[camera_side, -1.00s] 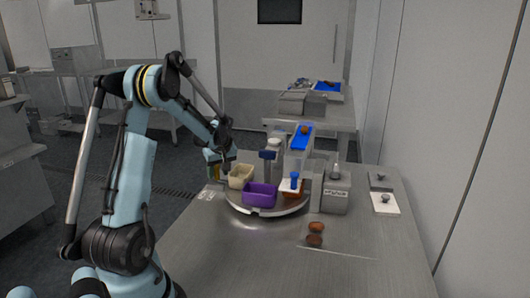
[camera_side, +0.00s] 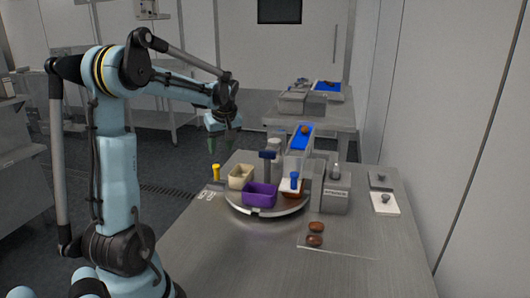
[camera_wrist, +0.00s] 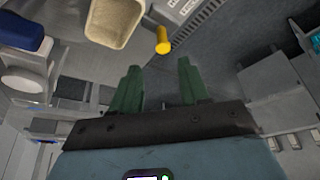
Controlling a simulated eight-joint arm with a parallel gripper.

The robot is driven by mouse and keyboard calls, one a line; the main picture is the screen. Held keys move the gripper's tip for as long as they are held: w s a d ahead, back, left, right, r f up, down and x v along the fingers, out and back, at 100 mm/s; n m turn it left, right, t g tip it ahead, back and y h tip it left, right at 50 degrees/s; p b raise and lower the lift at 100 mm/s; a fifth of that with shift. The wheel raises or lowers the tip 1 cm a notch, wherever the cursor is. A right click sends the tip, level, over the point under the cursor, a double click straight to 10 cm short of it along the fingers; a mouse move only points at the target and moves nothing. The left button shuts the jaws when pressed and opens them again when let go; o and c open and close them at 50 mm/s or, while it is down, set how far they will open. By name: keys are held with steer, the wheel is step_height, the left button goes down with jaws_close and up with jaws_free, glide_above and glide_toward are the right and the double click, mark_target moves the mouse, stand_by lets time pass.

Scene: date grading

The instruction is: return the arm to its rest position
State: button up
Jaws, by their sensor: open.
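My gripper (camera_side: 225,143) is raised in the air above and left of the table's far left edge, clear of everything on it. In the wrist view its two green fingers (camera_wrist: 158,88) are apart with nothing between them. A yellow-topped peg (camera_side: 216,172) stands at the table's left edge, below my gripper. It also shows in the wrist view (camera_wrist: 162,40), beyond the fingers, near a beige bin (camera_wrist: 103,22).
A round turntable (camera_side: 238,210) carries the beige bin (camera_side: 241,177), a purple bin (camera_side: 260,195) and an orange-brown bin (camera_side: 294,193). A blue chute (camera_side: 301,138) and a grey box (camera_side: 335,192) stand behind and right. Two brown dates (camera_side: 315,233) lie in front.

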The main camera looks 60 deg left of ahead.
steer(key=shift+r, duration=0.1)
steer(key=d+m+t+h, duration=0.2)
steer(key=d+m, duration=0.7)
steer(key=d, duration=0.8)
steer(key=d+f+m+t+h, duration=0.1)
steer(key=d+m+t, duration=0.4)
steer(key=d, duration=1.2)
steer(key=shift+s+d+f+m+h, duration=0.25)
steer(key=shift+m+h, duration=0.45)
steer(key=shift+m, duration=1.3)
steer(key=shift+s+r, duration=0.1)
